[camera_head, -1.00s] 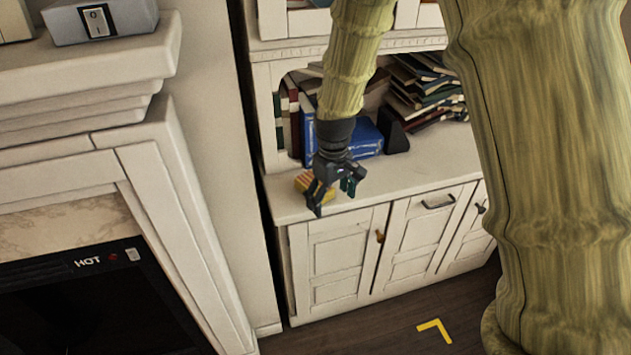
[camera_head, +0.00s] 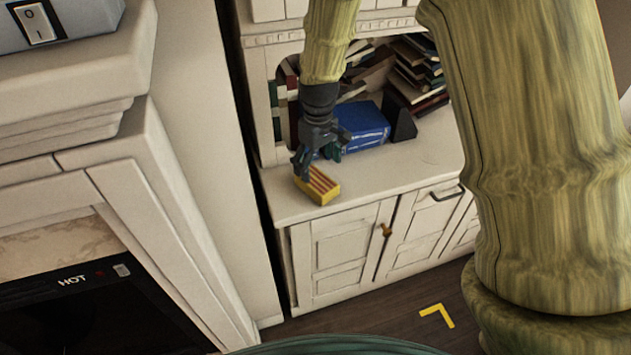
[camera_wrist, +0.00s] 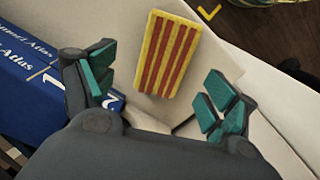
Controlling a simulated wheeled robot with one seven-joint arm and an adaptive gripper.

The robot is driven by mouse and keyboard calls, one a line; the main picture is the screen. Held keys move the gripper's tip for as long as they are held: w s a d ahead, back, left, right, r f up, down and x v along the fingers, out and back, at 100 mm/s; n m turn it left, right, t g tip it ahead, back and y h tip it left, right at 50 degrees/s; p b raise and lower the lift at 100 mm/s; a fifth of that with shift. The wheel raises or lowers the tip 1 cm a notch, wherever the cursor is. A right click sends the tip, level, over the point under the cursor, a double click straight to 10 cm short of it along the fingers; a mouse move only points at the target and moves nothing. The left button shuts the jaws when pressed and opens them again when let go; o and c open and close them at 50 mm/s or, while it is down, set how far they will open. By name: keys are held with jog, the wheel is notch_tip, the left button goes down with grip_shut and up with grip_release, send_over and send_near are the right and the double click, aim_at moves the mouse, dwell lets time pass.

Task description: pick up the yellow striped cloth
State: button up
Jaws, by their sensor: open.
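The yellow striped cloth (camera_head: 318,185) is a small yellow block shape with red stripes. It lies on the white cabinet top near its front left edge. In the wrist view the cloth (camera_wrist: 167,54) lies ahead of my gripper (camera_wrist: 157,103), beyond the fingertips and roughly between their lines. My gripper (camera_head: 316,158) is open, with teal pads apart and nothing between them. In the head view it hangs just behind and above the cloth, partly overlapping its back edge. I cannot tell whether they touch.
A blue book (camera_head: 362,129), also in the wrist view (camera_wrist: 40,85), stands close beside my gripper. A dark bookend (camera_head: 399,118) and piled books (camera_head: 418,72) are farther back. The counter (camera_head: 400,172) is bare to the right. A white mantel (camera_head: 80,75) stands at left.

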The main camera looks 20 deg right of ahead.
aim_at(316, 179)
jog(key=shift+s+a+f, duration=0.1)
jog(key=shift+s+f, duration=0.05)
jog(key=shift+f, duration=0.7)
jog(key=shift+a+f+p, duration=0.15)
jog(key=shift+f+p, duration=0.5)
jog(key=shift+f, duration=1.5)
jog(key=c, duration=1)
jog(key=shift+c, duration=0.2)
jog(key=shift+r, duration=0.1)
jog(key=shift+r+b, duration=0.3)
jog(key=shift+r, duration=1.45)
jog(key=s+a+r+b, duration=0.1)
jog(key=s+a+b, duration=0.2)
jog(key=s, duration=1.2)
jog(key=shift+s+a+r, duration=0.2)
jog(key=shift+s+a, duration=0.05)
jog(key=shift+a, duration=0.1)
